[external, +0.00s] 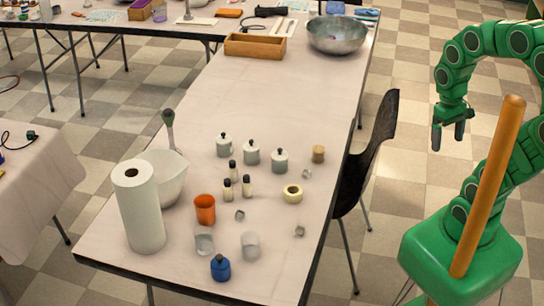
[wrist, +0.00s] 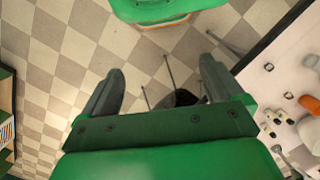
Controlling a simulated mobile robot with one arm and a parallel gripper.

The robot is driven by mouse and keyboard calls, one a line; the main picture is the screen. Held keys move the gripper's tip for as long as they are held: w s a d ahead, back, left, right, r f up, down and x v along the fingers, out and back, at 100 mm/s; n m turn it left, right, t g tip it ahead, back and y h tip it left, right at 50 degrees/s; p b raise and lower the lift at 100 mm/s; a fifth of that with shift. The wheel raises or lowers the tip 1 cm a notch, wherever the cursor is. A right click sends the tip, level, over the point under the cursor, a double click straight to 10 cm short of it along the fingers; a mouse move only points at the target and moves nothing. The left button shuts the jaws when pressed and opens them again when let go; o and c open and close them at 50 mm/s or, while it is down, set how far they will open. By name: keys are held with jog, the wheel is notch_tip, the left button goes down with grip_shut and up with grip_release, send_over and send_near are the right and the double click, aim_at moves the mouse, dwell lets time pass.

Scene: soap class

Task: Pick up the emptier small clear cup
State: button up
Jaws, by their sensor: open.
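Two small clear cups stand near the front of the long table. The left clear cup (external: 204,241) is beside an orange pot, and the right clear cup (external: 250,245) is a little to its right and looks whiter. I cannot tell how full either is. Several smaller greyish clear pieces lie around, one at the middle (external: 240,215), one at the right edge (external: 300,231). My gripper (external: 448,136) is open and empty, over the floor to the right of the table, well apart from the cups. In the wrist view its fingers (wrist: 161,70) are spread over the floor.
A paper towel roll (external: 138,207), white bowl (external: 166,178), orange pot (external: 204,209), blue jar (external: 220,267), tape roll (external: 292,193) and several bottles and lidded jars crowd the front table (external: 180,275). A black chair (external: 375,150) stands between my base and the table. The table's middle is clear.

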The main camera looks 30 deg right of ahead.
jog(key=shift+a, duration=0.1)
jog(key=m+t+y, duration=0.2)
jog(key=m+y, duration=1.3)
send_over(259, 237)
jog(key=d, duration=0.4)
notch_tip(259, 237, down, 17)
jog(key=f+m, duration=0.1)
jog(key=f, duration=0.2)
jog(key=f+m+h, duration=0.1)
jog(key=f, duration=0.2)
jog(key=f+m, duration=0.1)
jog(key=f, duration=0.2)
jog(key=shift+s+f+m+t+h, duration=0.2)
jog(key=shift+s+m+t+h, duration=0.1)
jog(key=shift+w+f+x, duration=0.1)
jog(key=shift+f+x, duration=0.05)
jog(key=shift+x, duration=1.75)
jog(key=shift+w+f+x, duration=0.1)
jog(key=shift+w+x, duration=0.05)
jog(key=shift+x, duration=1.8)
jog(key=shift+d, duration=0.2)
jog(key=shift+c, duration=0.2)
